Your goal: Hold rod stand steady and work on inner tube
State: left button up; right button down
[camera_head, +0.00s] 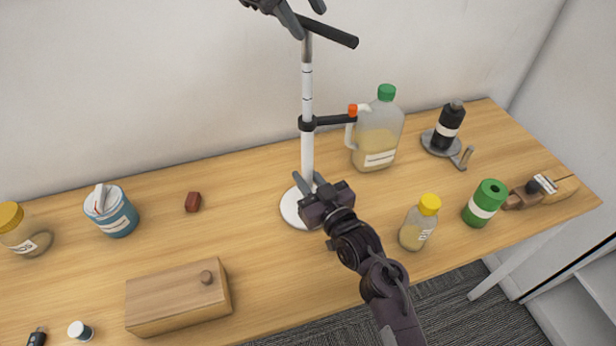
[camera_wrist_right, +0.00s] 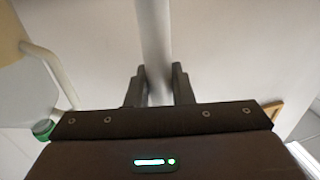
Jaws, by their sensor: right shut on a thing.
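The rod stand has a round white base (camera_head: 292,213) on the table and an upright white outer pole (camera_head: 307,155). A black collar (camera_head: 307,124) with a side lever sits partway up. Above it rises the narrower inner tube (camera_head: 307,80), with dark marks and a black crossbar (camera_head: 335,33) on top. My right gripper (camera_head: 309,182) is shut on the pole low down, just above the base; the right wrist view shows the pole between its fingers (camera_wrist_right: 159,85). My left gripper (camera_head: 304,14) is at the top picture edge by the crossbar, fingers apart, partly cut off.
A large jug (camera_head: 379,135) stands close right of the pole, near the lever. A yellow-capped bottle (camera_head: 418,225), a green can (camera_head: 485,204) and a black bottle (camera_head: 449,127) are further right. A wooden box (camera_head: 175,300) sits front left. The table left of the base is mostly clear.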

pick_arm(q)
jog(key=shift+v, duration=2.85)
pick_arm(e)
jog(key=shift+f, duration=0.1)
pick_arm(q)
jog(key=shift+f, duration=0.1)
pick_arm(e)
jog(key=c, duration=1.2)
grip_release()
jog(key=shift+d, duration=0.1)
